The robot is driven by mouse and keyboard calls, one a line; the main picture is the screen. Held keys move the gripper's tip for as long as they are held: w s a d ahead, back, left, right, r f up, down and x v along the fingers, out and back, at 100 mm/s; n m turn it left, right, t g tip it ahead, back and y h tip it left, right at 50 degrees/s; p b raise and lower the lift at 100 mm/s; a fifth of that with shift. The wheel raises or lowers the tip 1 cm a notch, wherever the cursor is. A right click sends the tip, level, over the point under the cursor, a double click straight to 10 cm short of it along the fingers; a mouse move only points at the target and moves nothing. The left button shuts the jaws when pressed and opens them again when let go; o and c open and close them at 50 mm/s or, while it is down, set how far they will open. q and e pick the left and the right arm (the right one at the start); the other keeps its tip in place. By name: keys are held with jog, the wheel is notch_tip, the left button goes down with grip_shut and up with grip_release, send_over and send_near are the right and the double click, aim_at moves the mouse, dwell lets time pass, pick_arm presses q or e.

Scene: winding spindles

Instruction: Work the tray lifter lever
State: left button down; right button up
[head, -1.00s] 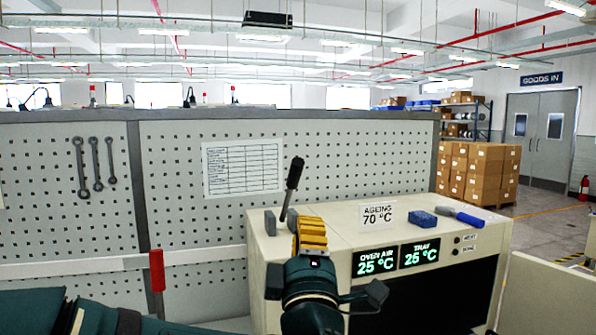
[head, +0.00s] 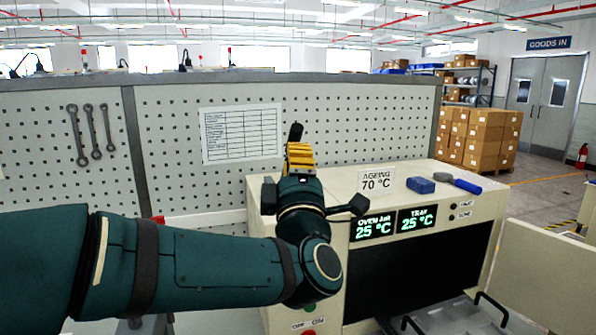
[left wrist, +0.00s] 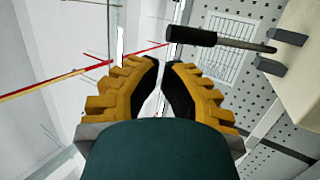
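The lever (head: 296,131) has a black grip and stands at the left end of the cream oven's top; my left gripper hides its lower part in the head view. My left gripper (head: 300,150) is in front of it. In the left wrist view the lever's black grip (left wrist: 190,36) and metal rod lie beyond and to the right of the yellow fingertips (left wrist: 160,64). The fingertips are nearly together, with only a thin gap and nothing between them. They are not around the lever; I cannot tell whether they touch it. My right gripper is not in view.
The oven top (head: 340,188) carries a 70 °C sign (head: 376,180), a blue block (head: 420,185) and a blue-handled tool (head: 458,183). The oven front is open, with a handled tray (head: 450,318) low down. A pegboard (head: 350,115) stands behind.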

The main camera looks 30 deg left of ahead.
aim_at(293, 126)
pick_arm(q)
jog(key=p+x, duration=0.1)
jog(key=x, duration=0.6)
jog(key=shift+w+a+r+p, duration=0.3)
jog(key=shift+r+p, duration=0.3)
jog(key=shift+p, duration=0.35)
jog(key=w+a+r+g+p, duration=0.1)
jog(key=w+a+r+p, duration=0.1)
jog(key=w+a, duration=0.5)
jog(key=w+a+r+g+h+p, duration=0.1)
jog(key=w+a+r+p, duration=0.1)
jog(key=w+a+r, duration=0.2)
jog(key=w+a, duration=0.3)
jog(key=a, duration=0.3)
jog(key=shift+n+g+h, duration=0.3)
jog(key=shift+n, duration=0.1)
jog(key=shift+a, duration=0.1)
